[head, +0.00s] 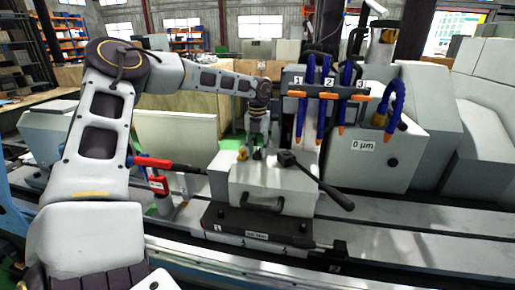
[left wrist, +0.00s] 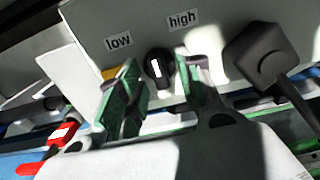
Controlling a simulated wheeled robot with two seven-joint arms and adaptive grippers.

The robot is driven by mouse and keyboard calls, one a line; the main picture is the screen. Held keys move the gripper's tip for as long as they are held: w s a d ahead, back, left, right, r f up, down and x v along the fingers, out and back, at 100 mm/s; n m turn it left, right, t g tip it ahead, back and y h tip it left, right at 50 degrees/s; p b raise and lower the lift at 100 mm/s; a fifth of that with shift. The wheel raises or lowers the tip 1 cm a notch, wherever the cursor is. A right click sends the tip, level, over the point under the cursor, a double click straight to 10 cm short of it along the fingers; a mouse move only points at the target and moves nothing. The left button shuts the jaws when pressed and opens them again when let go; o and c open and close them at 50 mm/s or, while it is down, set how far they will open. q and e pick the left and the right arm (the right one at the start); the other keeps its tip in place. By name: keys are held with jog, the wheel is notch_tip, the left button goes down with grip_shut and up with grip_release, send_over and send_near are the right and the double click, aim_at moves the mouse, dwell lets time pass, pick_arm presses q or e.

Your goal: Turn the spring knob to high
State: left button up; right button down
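The spring knob (left wrist: 159,68) is small, round and black with a white mark, on a grey housing in the left wrist view. Its mark stands nearly upright in the picture, leaning slightly left at the top. The "low" label (left wrist: 118,41) is at its upper left and the "high" label (left wrist: 183,19) at its upper right. My left gripper (left wrist: 155,85) is open, with one finger on each side of the knob. The right finger looks closer to it; I cannot tell whether it touches. In the head view my left gripper (head: 257,146) points down over the housing (head: 245,184), and the knob cannot be made out.
A black lever (head: 325,185) with a square hub (left wrist: 262,52) is close to the right of the gripper. Blue hoses with orange nozzles (head: 327,100) hang behind it. A red-handled clamp (head: 155,163) stands to the left. A black handle (head: 262,205) is on the housing front.

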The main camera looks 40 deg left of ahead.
pick_arm(q)
grip_shut()
jog(key=shift+m+b, duration=0.3)
dwell(0.3)
jog(key=shift+m+b, duration=0.45)
jog(key=shift+m, duration=0.25)
jog(key=shift+m+b, duration=0.45)
jog(key=shift+m, duration=0.55)
jog(key=m, duration=0.2)
jog(key=shift+a+m+b, duration=0.1)
jog(key=shift+m+b, duration=0.25)
jog(key=shift+m, duration=1.65)
